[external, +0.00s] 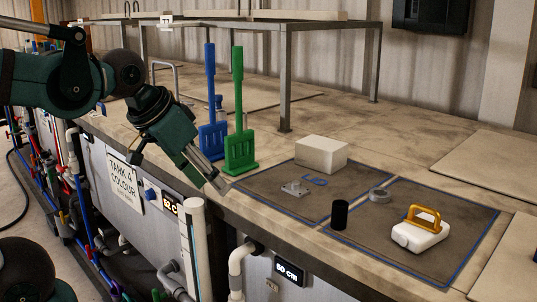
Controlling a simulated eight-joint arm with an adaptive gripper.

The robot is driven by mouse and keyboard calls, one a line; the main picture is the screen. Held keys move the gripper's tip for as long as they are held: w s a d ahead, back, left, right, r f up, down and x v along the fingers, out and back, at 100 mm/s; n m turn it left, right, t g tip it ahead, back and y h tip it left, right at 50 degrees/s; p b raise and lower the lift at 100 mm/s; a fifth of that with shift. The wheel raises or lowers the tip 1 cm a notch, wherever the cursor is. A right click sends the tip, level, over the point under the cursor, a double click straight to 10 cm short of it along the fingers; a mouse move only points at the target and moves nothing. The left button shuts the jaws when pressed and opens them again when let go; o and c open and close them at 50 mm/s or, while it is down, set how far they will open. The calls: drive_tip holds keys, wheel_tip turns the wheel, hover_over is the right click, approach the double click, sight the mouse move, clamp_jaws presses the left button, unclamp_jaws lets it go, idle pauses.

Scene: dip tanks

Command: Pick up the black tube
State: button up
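The black tube (340,214) is a short dark cylinder. It stands upright near the front edge of the dark mat (460,258) on the bench, close to the blue dividing line. My gripper (223,188) is to the left of the tube, pointing down and to the right, near the bench's front edge. It is apart from the tube, with no object visible in it. The fingers show as thin grey lines seen from the side, and whether they are open or shut is unclear.
A green paddle (240,150) and a blue paddle (212,140) stand close by my gripper. A white block (321,153), a metal bracket (294,188), blue clips (315,180), a grey ring (379,195) and a white container with yellow handle (419,234) surround the tube. A metal rack frame (287,80) stands behind.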

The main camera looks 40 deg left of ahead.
drive_tip(key=w+d+r+m+g+h+p, duration=0.2)
drive_tip(key=w+d+r+m+g+p, duration=0.15)
drive_tip(key=w+d+m, duration=0.45)
drive_tip(key=m+g+h+p, duration=0.2)
drive_tip(key=m+g+p, duration=0.1)
drive_tip(key=m+p, duration=0.4)
approach(344, 222)
drive_tip(key=shift+w+a+r+m+b, duration=0.2)
drive_tip(key=shift+a+r+m+b, duration=0.1)
drive_tip(key=shift+a+m+b, duration=0.35)
drive_tip(key=shift+d+f, duration=0.1)
drive_tip(key=shift+d, duration=0.1)
drive_tip(key=shift+x, duration=1.2)
drive_tip(key=shift+f, duration=0.1)
drive_tip(key=shift+x, duration=2.5)
drive_tip(key=shift+w, duration=0.1)
